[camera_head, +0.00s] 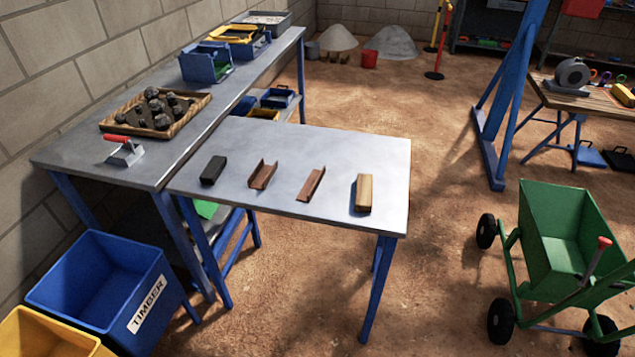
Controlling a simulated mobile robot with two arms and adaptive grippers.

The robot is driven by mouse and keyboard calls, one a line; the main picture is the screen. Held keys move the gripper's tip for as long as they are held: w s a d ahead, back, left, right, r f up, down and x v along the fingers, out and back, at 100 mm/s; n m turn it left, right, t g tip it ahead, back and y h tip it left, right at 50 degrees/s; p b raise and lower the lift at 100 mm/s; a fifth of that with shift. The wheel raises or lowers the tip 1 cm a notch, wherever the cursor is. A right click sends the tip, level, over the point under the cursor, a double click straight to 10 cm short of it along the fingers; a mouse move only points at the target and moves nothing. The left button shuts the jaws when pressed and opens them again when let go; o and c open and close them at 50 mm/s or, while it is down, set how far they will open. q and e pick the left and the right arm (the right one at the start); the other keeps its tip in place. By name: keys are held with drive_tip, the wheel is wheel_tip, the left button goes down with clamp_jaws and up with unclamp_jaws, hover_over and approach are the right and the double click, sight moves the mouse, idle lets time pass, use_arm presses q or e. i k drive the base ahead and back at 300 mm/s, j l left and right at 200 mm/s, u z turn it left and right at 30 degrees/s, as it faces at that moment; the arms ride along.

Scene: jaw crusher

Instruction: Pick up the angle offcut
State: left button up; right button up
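Four-legged metal table (285,150) in the middle holds a row of short pieces, apart from one another. The angle offcut (312,185) looks like the rusty brown L-shaped piece, third from the left, lying lengthwise away from me. To its left is a rusty brown piece that looks like a U-channel (262,176), then a black block (214,170). To its right is a light wooden block (363,193). Neither of my grippers is in view.
A long bench (75,150) along the left wall holds a tray of rocks (155,112), a red-handled trowel (122,148) and bins. A blue TIMBER bin (105,290) and a yellow bin (45,335) stand front left. A green cart (560,235) stands right. Floor between table and cart is clear.

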sight(307, 193)
drive_tip(key=i+l+u, duration=0.1)
drive_tip(key=l+u, duration=0.25)
drive_tip(key=i+l+u, duration=0.1)
drive_tip(key=l+u, duration=0.25)
drive_tip(key=u, duration=1.8)
